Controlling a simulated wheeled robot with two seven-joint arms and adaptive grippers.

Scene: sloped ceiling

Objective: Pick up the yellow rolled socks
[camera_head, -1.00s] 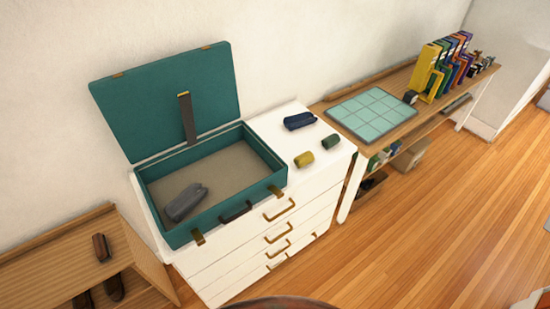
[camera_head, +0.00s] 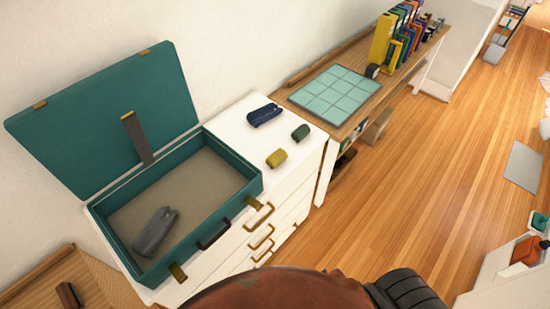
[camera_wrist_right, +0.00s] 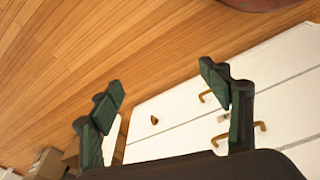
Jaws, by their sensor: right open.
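The yellow rolled socks (camera_head: 276,158) lie on the white top of the dresser (camera_head: 236,126), right of the open teal suitcase. A green rolled pair (camera_head: 301,132) lies just behind and right of them. In the right wrist view my right gripper (camera_wrist_right: 165,105) is open and empty, its two green-padded fingers wide apart. Beyond it are the dresser's drawer fronts (camera_wrist_right: 185,110) with brass handles and the wood floor. The yellow socks do not show in that view. In the head view neither gripper shows; my own body parts fill the bottom edge.
The teal suitcase (camera_head: 241,166) stands open on the dresser with a grey folded item (camera_head: 155,232) inside. A dark blue item (camera_head: 264,115) lies behind the socks. A wooden desk (camera_head: 306,108) with a tiled mat adjoins on the right.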

